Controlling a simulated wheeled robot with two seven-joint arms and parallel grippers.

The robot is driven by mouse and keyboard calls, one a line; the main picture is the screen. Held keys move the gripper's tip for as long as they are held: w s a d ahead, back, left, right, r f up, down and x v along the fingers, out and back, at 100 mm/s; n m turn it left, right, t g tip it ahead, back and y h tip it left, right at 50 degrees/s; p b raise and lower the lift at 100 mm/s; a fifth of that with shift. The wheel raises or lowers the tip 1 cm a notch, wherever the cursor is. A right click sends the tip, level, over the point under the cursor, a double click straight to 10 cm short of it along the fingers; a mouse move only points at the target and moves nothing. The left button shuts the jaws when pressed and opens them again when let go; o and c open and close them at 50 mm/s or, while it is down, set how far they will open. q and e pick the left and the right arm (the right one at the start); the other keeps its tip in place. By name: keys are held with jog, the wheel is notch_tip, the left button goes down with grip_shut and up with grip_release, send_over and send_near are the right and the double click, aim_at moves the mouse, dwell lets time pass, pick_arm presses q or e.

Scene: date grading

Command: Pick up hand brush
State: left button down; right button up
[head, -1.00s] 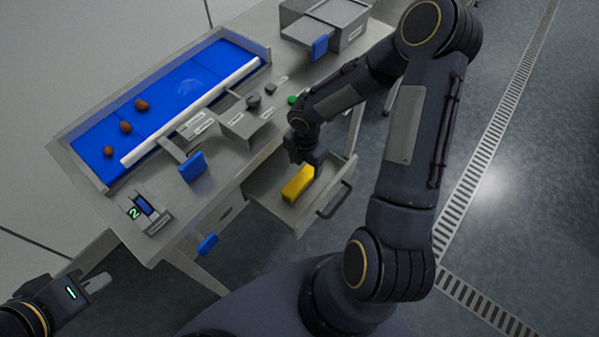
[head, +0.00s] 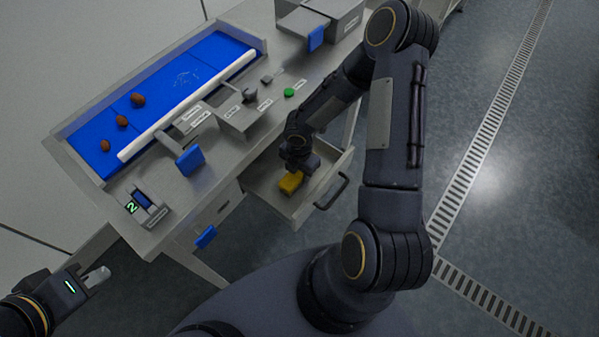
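A yellow block-shaped item (head: 289,184), which looks like the hand brush, lies in the open drawer (head: 323,195) below the table's front edge. My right gripper (head: 298,170) is pointed down into the drawer, right at the yellow item, and hides part of it. I cannot make out its fingers, or whether they touch the item. My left gripper (head: 100,277) is at the lower left, away from the table and holding nothing visible; its finger gap is not clear.
The steel table (head: 222,172) carries a blue belt (head: 165,90) with several brown dates, small grey bins (head: 240,117), a green button (head: 289,92) and a scale with a display (head: 140,207). The drawer handle (head: 333,192) juts out at the front.

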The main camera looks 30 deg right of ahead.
jog(key=c, duration=0.6)
jog(key=shift+o, duration=0.2)
jog(key=shift+r, duration=0.1)
jog(key=shift+r, duration=0.25)
notch_tip(320, 180, up, 3)
jog(key=shift+f+b, duration=0.15)
jog(key=shift+b, duration=0.2)
jog(key=s+a+r, duration=0.2)
jog(key=s+r, duration=0.7)
jog(key=s, duration=0.4)
jog(key=shift+s+a+r, duration=0.3)
jog(key=shift+s, duration=0.1)
